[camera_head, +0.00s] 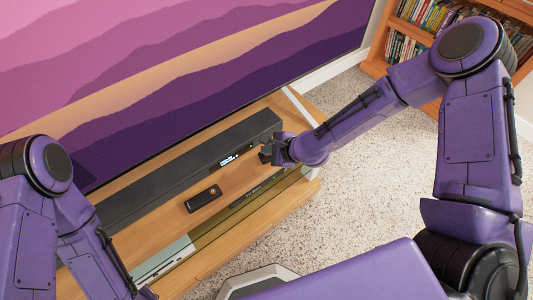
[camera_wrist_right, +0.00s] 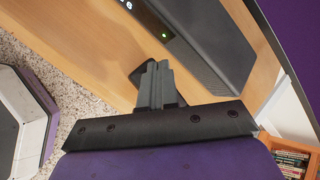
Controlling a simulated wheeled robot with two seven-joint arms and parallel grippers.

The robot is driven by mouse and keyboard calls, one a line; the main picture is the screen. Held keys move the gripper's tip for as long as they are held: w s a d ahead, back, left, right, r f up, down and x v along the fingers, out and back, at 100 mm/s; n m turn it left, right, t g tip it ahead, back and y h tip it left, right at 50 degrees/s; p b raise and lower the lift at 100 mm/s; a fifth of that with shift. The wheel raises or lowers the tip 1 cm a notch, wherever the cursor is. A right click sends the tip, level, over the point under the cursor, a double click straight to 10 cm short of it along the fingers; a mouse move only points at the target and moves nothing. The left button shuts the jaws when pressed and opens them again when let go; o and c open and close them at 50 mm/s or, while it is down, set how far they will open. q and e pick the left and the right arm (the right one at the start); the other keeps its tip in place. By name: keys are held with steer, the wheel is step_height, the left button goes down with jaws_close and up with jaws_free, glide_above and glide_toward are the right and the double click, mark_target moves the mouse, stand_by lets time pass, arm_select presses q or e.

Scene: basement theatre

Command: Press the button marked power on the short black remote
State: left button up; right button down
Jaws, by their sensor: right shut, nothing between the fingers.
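A short black remote (camera_head: 203,199) lies on the wooden TV stand, in front of the soundbar, with a small orange-red spot near its right end. Button markings are too small to read. My right gripper (camera_head: 266,152) is over the stand by the soundbar's right part, to the right of the remote and apart from it. In the wrist view its fingers (camera_wrist_right: 157,75) are together and empty. A dark shape shows behind the fingers there; I cannot tell whether it is a shadow or an object. My left arm comes in at the lower left; its gripper is out of view.
A long dark soundbar (camera_head: 180,175) with a lit display runs along the stand (camera_head: 165,222), below a large TV screen (camera_head: 190,80). Its green light shows in the wrist view. A lower shelf holds devices. A bookcase (camera_head: 374,68) stands at the back right. Carpet (camera_head: 350,190) is clear.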

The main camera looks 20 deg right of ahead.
steer(key=shift+f, duration=0.25)
stand_by(0.4)
steer(key=shift+r+p, duration=0.55)
steer(key=shift+r, duration=0.15)
step_height(320, 180, up, 6)
steer(key=p, duration=0.5)
steer(key=shift+p, duration=0.35)
steer(key=shift+r, duration=0.1)
steer(key=shift+r+p, duration=0.95)
steer(key=shift+p, duration=0.05)
